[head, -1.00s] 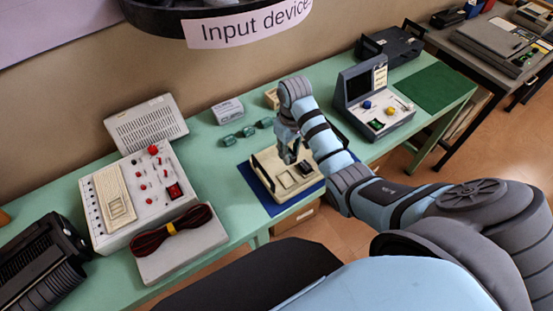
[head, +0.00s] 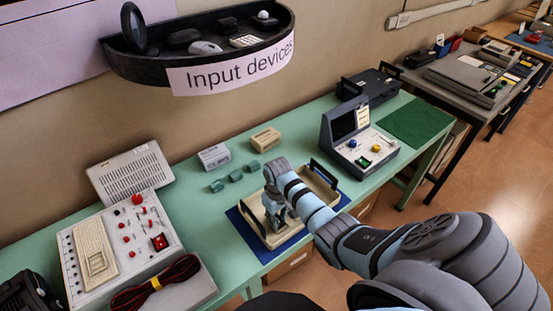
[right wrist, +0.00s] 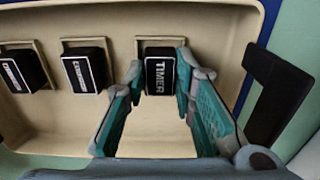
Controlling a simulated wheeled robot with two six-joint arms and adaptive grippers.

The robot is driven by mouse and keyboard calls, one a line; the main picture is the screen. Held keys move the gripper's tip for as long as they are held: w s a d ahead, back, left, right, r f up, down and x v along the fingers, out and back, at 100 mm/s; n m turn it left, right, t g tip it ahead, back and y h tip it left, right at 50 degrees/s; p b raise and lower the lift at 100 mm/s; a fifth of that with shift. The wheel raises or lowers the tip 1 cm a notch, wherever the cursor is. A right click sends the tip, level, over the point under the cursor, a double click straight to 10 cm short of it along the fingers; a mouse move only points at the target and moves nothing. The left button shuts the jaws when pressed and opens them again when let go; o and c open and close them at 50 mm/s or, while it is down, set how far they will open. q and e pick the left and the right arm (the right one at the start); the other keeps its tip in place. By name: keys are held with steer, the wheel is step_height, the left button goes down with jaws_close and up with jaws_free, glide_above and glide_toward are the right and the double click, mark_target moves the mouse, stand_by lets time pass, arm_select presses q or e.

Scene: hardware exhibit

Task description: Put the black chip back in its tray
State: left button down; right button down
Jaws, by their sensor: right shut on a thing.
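The beige tray (head: 318,190) lies on a blue mat (head: 247,234) on the green table, and its floor (right wrist: 60,128) fills much of the right wrist view. My right gripper (head: 277,222) reaches down into the tray. In the right wrist view its teal-padded fingers (right wrist: 160,78) are shut on a black chip (right wrist: 160,74) labelled TIMER. This chip is at the rightmost of three square recesses; I cannot tell whether it is fully seated. Two other black chips, a middle one (right wrist: 85,70) and a left one (right wrist: 21,72), stand at the other recesses. My left gripper is not in view.
Black handles (right wrist: 278,95) rise at the tray's ends. Small teal blocks (head: 236,175) and two beige boxes (head: 265,138) stand behind the tray. A grey console (head: 358,140) stands to the right, a white control panel (head: 122,240) to the left. A curved shelf (head: 130,66) hangs above.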

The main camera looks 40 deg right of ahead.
mark_target(278, 219)
steer(key=c, duration=1.3)
jaws_free()
steer(key=shift+c, duration=0.2)
step_height(278, 219, up, 12)
steer(key=p, duration=0.2)
steer(key=shift+r, duration=0.15)
